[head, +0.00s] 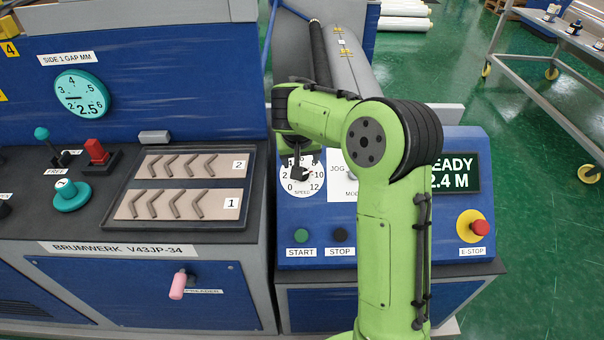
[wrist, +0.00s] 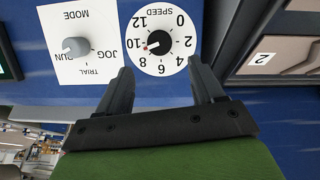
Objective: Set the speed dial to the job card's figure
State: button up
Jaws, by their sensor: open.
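The speed dial (wrist: 158,43) is a round white face with figures from 0 to 12 and a small black knob. It appears upside down in the wrist view. The knob's red mark points between 8 and 10, nearer 10. In the head view the dial (head: 300,189) is partly covered by my gripper (head: 302,172). In the wrist view my gripper (wrist: 160,72) is open and empty, its fingers spread to either side of the dial's lower part. The knob is not between closed jaws. Contact cannot be told. I see no job card.
A mode knob (wrist: 76,47) on a white plate sits beside the dial. START (head: 301,236) and STOP (head: 342,236) buttons lie below, with a red E-stop (head: 480,228) at right. A display (head: 457,173) is partly hidden by my arm. A tray (head: 125,225) edge stands close left.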

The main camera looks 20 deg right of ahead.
jog(key=b+x, duration=0.1)
jog(key=x, duration=0.8)
jog(key=shift+f, duration=0.1)
jog(key=shift+c, duration=0.4)
jog(key=c, duration=1)
